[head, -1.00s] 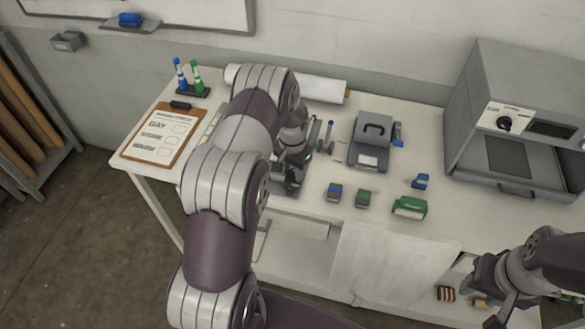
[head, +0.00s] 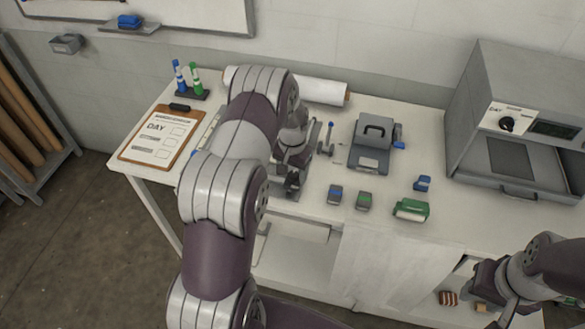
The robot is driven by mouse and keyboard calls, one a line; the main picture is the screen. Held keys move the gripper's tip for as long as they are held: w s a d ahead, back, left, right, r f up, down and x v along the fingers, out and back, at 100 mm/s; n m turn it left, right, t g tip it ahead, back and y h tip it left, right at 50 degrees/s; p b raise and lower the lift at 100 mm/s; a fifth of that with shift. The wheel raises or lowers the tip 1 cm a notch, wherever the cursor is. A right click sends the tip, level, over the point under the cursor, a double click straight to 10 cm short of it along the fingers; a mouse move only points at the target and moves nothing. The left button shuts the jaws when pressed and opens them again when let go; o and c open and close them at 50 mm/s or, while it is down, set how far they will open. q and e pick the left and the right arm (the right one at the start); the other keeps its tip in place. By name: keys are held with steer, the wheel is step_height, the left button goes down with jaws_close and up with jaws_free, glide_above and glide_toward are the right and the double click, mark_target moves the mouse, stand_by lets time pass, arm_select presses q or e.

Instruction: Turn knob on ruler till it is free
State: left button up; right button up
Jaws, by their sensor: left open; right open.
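A pale ruler-like strip (head: 208,131) shows on the left of the table beside the clipboard, mostly hidden behind my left arm. I cannot make out its knob. My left gripper (head: 292,186) is low over the front part of the table, pointing down, open. Its fingers are small and dark here, and I cannot tell whether they touch anything. My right gripper (head: 497,308) is at the lower right, in front of the table and well away from the strip, open and partly cut off by the picture edge.
A clipboard (head: 135,150) and marker stand (head: 192,93) are at the left. A white roll (head: 322,92) lies along the back. A grey handled block (head: 370,145), small blue and green blocks, a green box (head: 411,210) and a large grey machine (head: 520,120) stand right.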

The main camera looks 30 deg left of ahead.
mark_target(293, 175)
arm_select(q)
steer(key=shift+w+r+b, duration=0.1)
steer(key=shift+r+b, duration=0.2)
steer(key=shift+r, duration=0.1)
step_height(293, 175, up, 12)
steer(key=b, duration=0.3)
steer(key=shift+f, duration=0.1)
